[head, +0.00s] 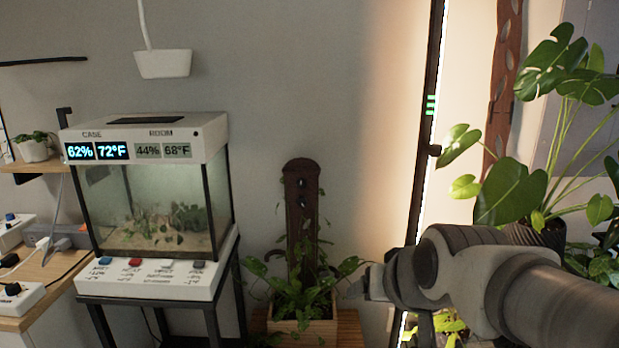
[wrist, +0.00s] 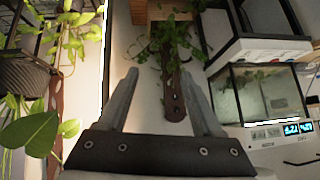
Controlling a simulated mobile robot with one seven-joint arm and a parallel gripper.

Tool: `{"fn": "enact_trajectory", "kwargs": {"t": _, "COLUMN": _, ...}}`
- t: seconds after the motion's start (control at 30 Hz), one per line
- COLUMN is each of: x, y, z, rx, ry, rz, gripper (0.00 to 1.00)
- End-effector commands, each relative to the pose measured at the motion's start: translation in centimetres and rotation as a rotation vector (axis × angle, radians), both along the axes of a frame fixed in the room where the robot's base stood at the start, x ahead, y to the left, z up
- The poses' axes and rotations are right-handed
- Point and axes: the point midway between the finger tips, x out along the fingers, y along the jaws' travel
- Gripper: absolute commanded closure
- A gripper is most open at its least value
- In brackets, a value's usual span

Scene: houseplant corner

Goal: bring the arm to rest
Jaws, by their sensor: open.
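My arm (head: 500,275) reaches in from the lower right in the head view, its wrist end in front of the strip of light and the large-leaved plant. In the wrist view my gripper (wrist: 160,78) is open, with two grey fingers spread apart and nothing between them. The potted plant with a dark wooden post (head: 303,215) lies beyond the fingers; its post also shows in the wrist view (wrist: 174,95).
A glass case (head: 150,205) with lit displays and buttons stands on a dark stand at left. A side table (head: 40,285) holds power boxes. A large-leaved plant (head: 510,190) is close to my arm at right. A white lamp (head: 163,64) hangs above the case.

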Motion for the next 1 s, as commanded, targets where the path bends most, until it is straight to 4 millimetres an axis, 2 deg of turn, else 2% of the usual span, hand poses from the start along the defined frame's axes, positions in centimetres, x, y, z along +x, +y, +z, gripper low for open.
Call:
{"fn": "enact_trajectory", "kwargs": {"t": 0.03, "x": -2.0, "y": -0.9, "z": -0.2, "rx": -0.024, "ry": 0.034, "rz": -0.001, "gripper": 0.33}}
{"fn": "enact_trajectory", "kwargs": {"t": 0.1, "x": -4.8, "y": -1.9, "z": -0.9, "rx": -0.059, "ry": 0.094, "rz": 0.001, "gripper": 0.33}}
{"fn": "enact_trajectory", "kwargs": {"t": 0.3, "x": -12.1, "y": -4.5, "z": -2.8, "rx": -0.147, "ry": 0.254, "rz": -0.007, "gripper": 0.33}}
{"fn": "enact_trajectory", "kwargs": {"t": 0.37, "x": -11.8, "y": -4.4, "z": -0.3, "rx": -0.145, "ry": 0.255, "rz": -0.002, "gripper": 0.33}}
{"fn": "enact_trajectory", "kwargs": {"t": 0.57, "x": -11.7, "y": -4.3, "z": 4.1, "rx": -0.143, "ry": 0.254, "rz": -0.002, "gripper": 0.33}}
{"fn": "enact_trajectory", "kwargs": {"t": 0.8, "x": -11.6, "y": -4.3, "z": 10.2, "rx": -0.142, "ry": 0.253, "rz": -0.001, "gripper": 0.33}}
{"fn": "enact_trajectory", "kwargs": {"t": 1.0, "x": -11.6, "y": -4.3, "z": 13.7, "rx": -0.142, "ry": 0.253, "rz": -0.001, "gripper": 0.33}}
